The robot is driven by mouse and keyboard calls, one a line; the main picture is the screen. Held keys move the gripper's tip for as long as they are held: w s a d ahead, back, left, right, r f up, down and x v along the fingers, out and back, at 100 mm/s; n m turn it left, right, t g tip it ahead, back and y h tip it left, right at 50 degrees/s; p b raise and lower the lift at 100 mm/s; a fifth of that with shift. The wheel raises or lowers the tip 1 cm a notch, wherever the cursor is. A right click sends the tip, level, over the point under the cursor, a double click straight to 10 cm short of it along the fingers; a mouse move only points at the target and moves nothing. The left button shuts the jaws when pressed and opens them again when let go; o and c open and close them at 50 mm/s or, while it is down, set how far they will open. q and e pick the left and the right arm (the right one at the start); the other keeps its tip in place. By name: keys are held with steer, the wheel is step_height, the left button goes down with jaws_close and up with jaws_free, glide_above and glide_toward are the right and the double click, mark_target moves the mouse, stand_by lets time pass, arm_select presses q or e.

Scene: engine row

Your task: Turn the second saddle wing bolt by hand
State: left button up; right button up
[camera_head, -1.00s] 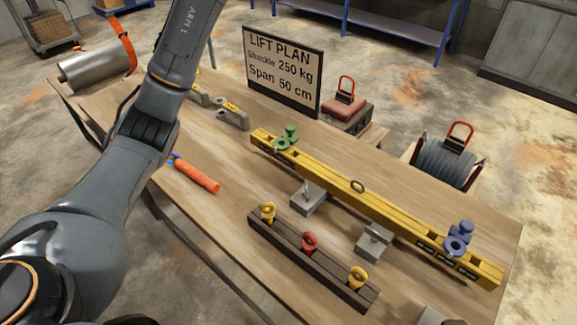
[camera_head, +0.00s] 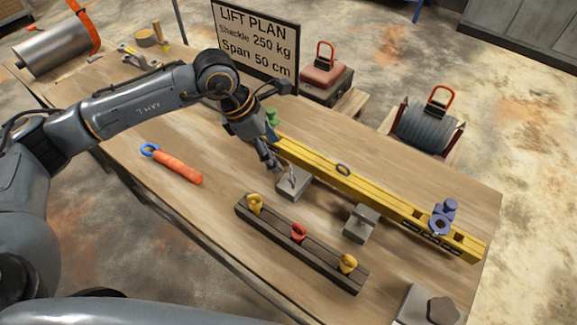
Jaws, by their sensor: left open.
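The yellow spreader beam (camera_head: 375,190) lies across two grey saddles. The left saddle (camera_head: 295,184) has a small metal wing bolt (camera_head: 292,175) on its front side. The right saddle (camera_head: 361,222) has its own wing bolt (camera_head: 362,211), upright and clear of any gripper. My left gripper (camera_head: 272,160) is open and points down beside the left end of the beam, just above and left of the left saddle's wing bolt. Whether a finger touches that bolt I cannot tell. The gripper hides part of the beam's left end and the green shackle (camera_head: 271,117). My right gripper is not in view.
A dark rack (camera_head: 320,268) with yellow and red eye bolts stands in front of the saddles. A blue shackle (camera_head: 442,217) sits at the beam's right end. An orange-handled tool (camera_head: 175,167) lies left. A lift plan sign (camera_head: 256,42) stands behind.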

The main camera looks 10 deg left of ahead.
mark_target(291, 175)
arm_select(q)
steer(key=p+x, duration=0.2)
steer(key=x, duration=0.8)
steer(key=shift+c, duration=0.2)
steer(key=c, duration=0.8)
steer(key=n+t+b, duration=0.1)
steer(key=n+b, duration=0.1)
steer(key=shift+s+f+n, duration=0.1)
steer(key=shift+f+n, duration=0.05)
steer(key=shift+n, duration=0.25)
steer(key=n+t+y+b, duration=0.1)
steer(key=n+b, duration=0.2)
steer(key=shift+d+b, duration=0.1)
steer(key=shift+b, duration=0.2)
steer(key=shift+s+n+t+y+b, duration=0.1)
steer(key=shift+n+t+y+b, duration=0.4)
steer(key=shift+n+b, duration=1.35)
